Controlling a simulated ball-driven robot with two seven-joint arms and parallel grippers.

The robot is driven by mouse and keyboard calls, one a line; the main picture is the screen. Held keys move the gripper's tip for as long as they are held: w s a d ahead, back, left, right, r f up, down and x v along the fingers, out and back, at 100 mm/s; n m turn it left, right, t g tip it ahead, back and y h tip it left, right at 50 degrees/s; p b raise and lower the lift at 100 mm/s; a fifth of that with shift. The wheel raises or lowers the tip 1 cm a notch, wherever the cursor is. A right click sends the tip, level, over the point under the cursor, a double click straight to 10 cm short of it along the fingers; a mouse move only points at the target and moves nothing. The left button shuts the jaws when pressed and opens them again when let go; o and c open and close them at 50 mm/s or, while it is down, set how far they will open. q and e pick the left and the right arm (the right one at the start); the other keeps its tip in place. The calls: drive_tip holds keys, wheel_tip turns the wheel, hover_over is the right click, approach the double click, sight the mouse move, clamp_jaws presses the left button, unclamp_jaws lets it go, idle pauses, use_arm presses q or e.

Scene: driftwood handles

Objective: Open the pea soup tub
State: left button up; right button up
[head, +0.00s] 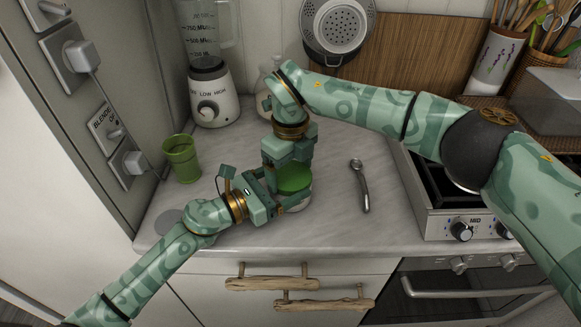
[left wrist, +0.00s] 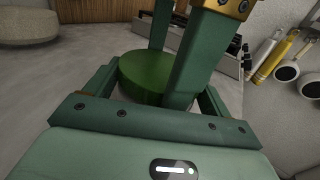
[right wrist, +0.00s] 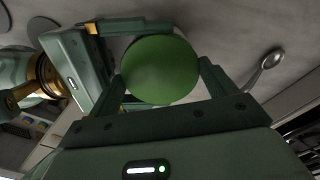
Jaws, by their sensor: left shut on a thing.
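The pea soup tub (head: 294,203) stands on the counter with its round green lid (head: 293,178) on top. My left gripper (head: 282,196) comes in low from the left and is shut on the tub's side, below the lid. The lid also shows in the left wrist view (left wrist: 150,75), partly behind the fingers of my other gripper. My right gripper (head: 288,170) points down from above, with its fingers on either side of the lid (right wrist: 161,70). It is open; I cannot tell whether a finger touches the rim. The grippers hide much of the tub.
A green cup (head: 182,158) stands to the left and a blender (head: 210,95) behind it. A spoon (head: 361,186) lies right of the tub, before the stove (head: 440,195). Drawers with driftwood handles (head: 272,284) are below the counter edge.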

sight(291, 174)
drive_tip(key=shift+r, duration=0.2)
use_arm(q)
drive_tip(key=shift+a+f, duration=0.1)
drive_tip(key=shift+f, duration=0.25)
use_arm(e)
drive_tip(key=shift+r, duration=0.95)
drive_tip(key=shift+c, duration=0.5)
use_arm(q)
drive_tip(key=shift+s, duration=0.1)
use_arm(e)
drive_tip(key=shift+r, duration=0.1)
clamp_jaws()
use_arm(q)
drive_tip(key=shift+r, duration=0.1)
use_arm(e)
drive_tip(key=shift+r+t+h, duration=0.2)
drive_tip(key=shift+t+h, duration=0.4)
use_arm(q)
drive_tip(key=shift+r, duration=0.1)
drive_tip(key=shift+r, duration=0.1)
use_arm(e)
drive_tip(key=shift+r+g+y, duration=0.55)
drive_tip(key=shift+g+y, duration=0.05)
